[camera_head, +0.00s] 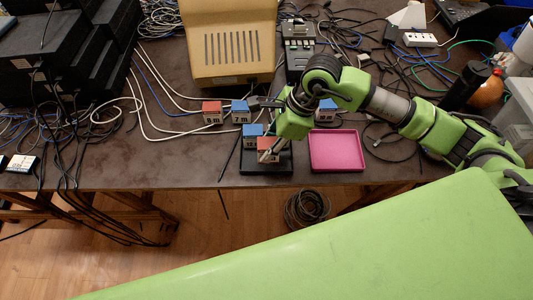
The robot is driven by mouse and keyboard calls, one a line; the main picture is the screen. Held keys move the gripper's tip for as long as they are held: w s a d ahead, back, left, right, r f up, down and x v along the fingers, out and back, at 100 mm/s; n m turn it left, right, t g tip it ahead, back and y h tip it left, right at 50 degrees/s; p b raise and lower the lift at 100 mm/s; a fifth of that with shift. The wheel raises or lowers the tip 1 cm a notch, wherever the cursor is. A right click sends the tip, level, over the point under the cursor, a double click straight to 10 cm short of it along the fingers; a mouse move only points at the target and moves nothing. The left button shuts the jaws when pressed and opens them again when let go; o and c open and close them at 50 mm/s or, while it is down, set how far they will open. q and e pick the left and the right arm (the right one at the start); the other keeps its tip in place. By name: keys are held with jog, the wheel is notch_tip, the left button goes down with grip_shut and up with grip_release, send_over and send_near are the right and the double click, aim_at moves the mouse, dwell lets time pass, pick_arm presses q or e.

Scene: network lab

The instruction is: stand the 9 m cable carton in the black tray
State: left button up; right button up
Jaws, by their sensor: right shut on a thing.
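My right gripper (267,154) reaches down over the black tray (255,168) near the table's front edge. It is shut on a red-topped carton (265,143), partly hidden by the fingers. Whether this carton touches the tray floor I cannot tell. A blue-topped carton (253,130) is just behind it, at the tray's back left. Another red-topped carton (212,111) and a blue-topped carton (240,111) stand behind the tray. One more blue-topped carton (326,110) stands behind the pink tray. The labels are too small to read surely. My left gripper is not in view.
The pink tray (336,150) is empty, right of the black tray. A beige case (228,45) and a dark device (299,48) stand behind. Black boxes (50,55) are stacked at left. Loose cables cover much of the table; its front left-centre is fairly clear.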

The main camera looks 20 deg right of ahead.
jog(key=f, duration=0.1)
jog(key=f+b, duration=0.1)
jog(key=f, duration=0.1)
jog(key=shift+w+a+f, duration=0.2)
jog(key=shift+w+f, duration=0.05)
jog(key=shift+f, duration=0.1)
jog(key=shift+f+b, duration=0.2)
jog(key=shift+b, duration=0.25)
jog(key=o, duration=0.9)
